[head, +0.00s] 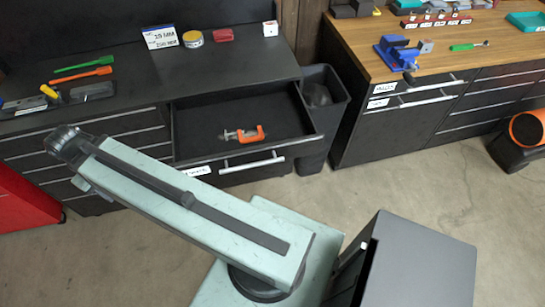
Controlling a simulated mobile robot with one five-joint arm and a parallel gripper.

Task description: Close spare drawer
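The spare drawer (296,151) is pulled out of the black workbench, in the middle of the head view. Its front carries a silver bar handle (252,164) and a white label (196,172), whose writing is too small to read surely. An orange clamp (247,134) lies on the drawer's floor. My pale green arm crosses in front of the drawer's lower left, from the bottom middle to the left, and hides part of its front. The arm ends in view at a dark joint by the left drawers. My gripper's fingers cannot be made out.
A dark bin (322,98) stands just right of the open drawer. A wooden-topped bench (365,50) is at the right, a red cabinet (22,203) at the left. A dark grey box (425,262) is at bottom right. Concrete floor (400,185) is clear between.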

